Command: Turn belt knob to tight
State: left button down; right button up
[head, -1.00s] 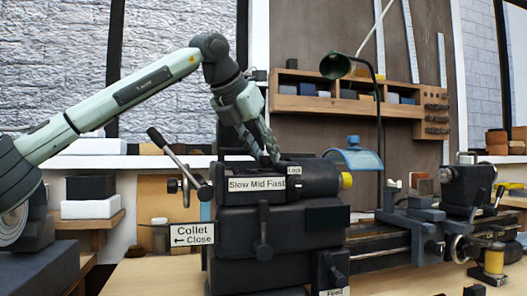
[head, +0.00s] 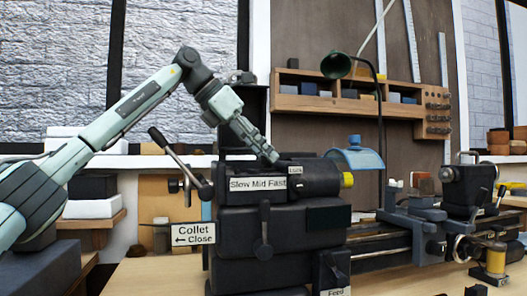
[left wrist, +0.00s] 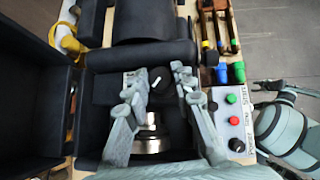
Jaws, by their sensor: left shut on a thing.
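My left gripper (head: 273,157) reaches down onto the top of the black lathe headstock (head: 262,232), beside the "Slow Mid Fast" label (head: 258,184) and a smaller label (head: 295,170). In the left wrist view its two fingers (left wrist: 157,84) stand on either side of a dark knob (left wrist: 158,78) with white marks, and are shut on it. In the head view the fingers hide the knob. I cannot read the knob's setting. My right gripper is not in view.
A lever (head: 167,146) with a dark grip stands left of the headstock, above the "Collet Close" sign (head: 193,234). A green lamp (head: 336,66) and a blue shield (head: 355,155) are to the right. A button box (left wrist: 231,117) shows in the left wrist view.

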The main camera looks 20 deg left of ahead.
pick_arm(q)
jog(key=m+g+h, duration=0.1)
jog(key=m, duration=0.1)
jog(key=m+g, duration=0.2)
jog(key=shift+w+r+h, duration=0.1)
jog(key=shift+w+h, duration=0.05)
jog(key=shift+h, duration=0.25)
jog(key=shift+a+m, duration=0.1)
jog(key=shift+m, duration=0.4)
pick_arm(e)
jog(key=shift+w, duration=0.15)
pick_arm(q)
jog(key=shift+w+m+g, duration=0.1)
jog(key=shift+m+g, duration=0.3)
jog(key=shift+g, duration=0.1)
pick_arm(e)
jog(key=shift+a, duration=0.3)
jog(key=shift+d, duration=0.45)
pick_arm(q)
jog(key=c, duration=1.5)
grip_release()
jog(key=shift+c, duration=0.2)
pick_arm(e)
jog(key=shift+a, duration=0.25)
